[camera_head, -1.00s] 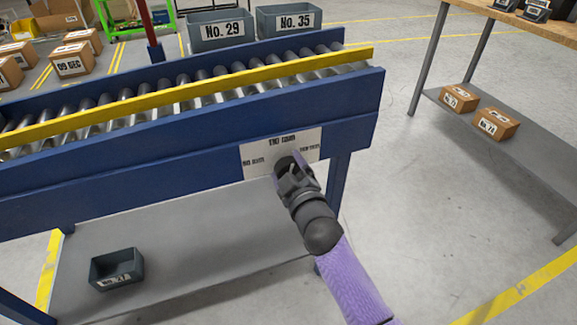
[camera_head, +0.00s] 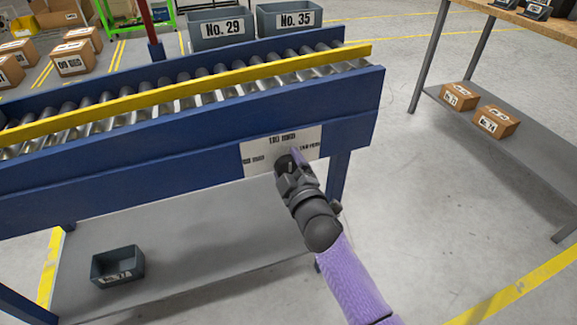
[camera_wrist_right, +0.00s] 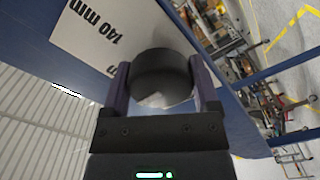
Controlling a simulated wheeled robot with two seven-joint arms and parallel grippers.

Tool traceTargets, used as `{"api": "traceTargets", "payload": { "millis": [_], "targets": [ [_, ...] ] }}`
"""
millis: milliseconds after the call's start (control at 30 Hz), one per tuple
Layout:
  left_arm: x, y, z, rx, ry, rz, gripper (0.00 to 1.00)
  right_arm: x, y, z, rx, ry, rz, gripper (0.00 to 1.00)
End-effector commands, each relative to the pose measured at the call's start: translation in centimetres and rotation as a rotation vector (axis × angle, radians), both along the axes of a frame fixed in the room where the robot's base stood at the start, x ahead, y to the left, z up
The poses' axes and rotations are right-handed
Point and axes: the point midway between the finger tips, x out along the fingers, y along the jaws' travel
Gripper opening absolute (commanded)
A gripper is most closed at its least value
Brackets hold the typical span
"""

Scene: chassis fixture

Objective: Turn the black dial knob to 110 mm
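The black dial knob (camera_wrist_right: 162,75) sits on a white label plate (camera_head: 256,165) on the blue side of the conveyor frame. The plate reads 110 mm at the top; 140 mm shows in the right wrist view. The lower-left text is too small to read surely. My right gripper (camera_head: 288,163) is at the plate and hides most of the knob in the head view. In the right wrist view its two fingers (camera_wrist_right: 162,88) straddle the knob and appear to press its sides. The knob's pointer is not clear. My left gripper is not in view.
The roller conveyor with a yellow rail (camera_head: 190,95) runs above the plate. Grey bins (camera_head: 222,30) stand behind it. A small bin (camera_head: 117,266) sits on the lower shelf. A table with boxes (camera_head: 496,121) stands at right; the floor between is clear.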

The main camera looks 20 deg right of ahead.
Motion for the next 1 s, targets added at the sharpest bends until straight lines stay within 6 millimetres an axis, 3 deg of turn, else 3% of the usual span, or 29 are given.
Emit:
{"api": "traceTargets", "payload": {
  "millis": [33, 100, 367, 467, 800, 1000],
  "targets": [
    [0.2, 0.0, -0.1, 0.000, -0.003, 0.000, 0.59, 0.0, 0.0, -0.2, 0.000, 0.004, 0.000, 0.86],
    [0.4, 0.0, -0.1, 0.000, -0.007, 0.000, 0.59, 0.0, 0.0, -0.1, 0.000, 0.004, 0.000, 1.00],
    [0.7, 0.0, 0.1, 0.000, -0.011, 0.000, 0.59, -0.3, 0.0, 0.0, 0.001, 0.001, 0.000, 1.00],
    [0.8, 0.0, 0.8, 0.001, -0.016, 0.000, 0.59, -1.6, 0.0, 0.3, 0.002, 0.001, 0.001, 1.00],
    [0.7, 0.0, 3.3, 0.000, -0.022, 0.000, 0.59, -8.6, -0.3, 0.2, 0.002, 0.003, -0.001, 1.00],
    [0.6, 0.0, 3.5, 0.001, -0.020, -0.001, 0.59, -10.0, -0.3, -0.1, 0.000, 0.002, 0.000, 1.00]
  ]
}}
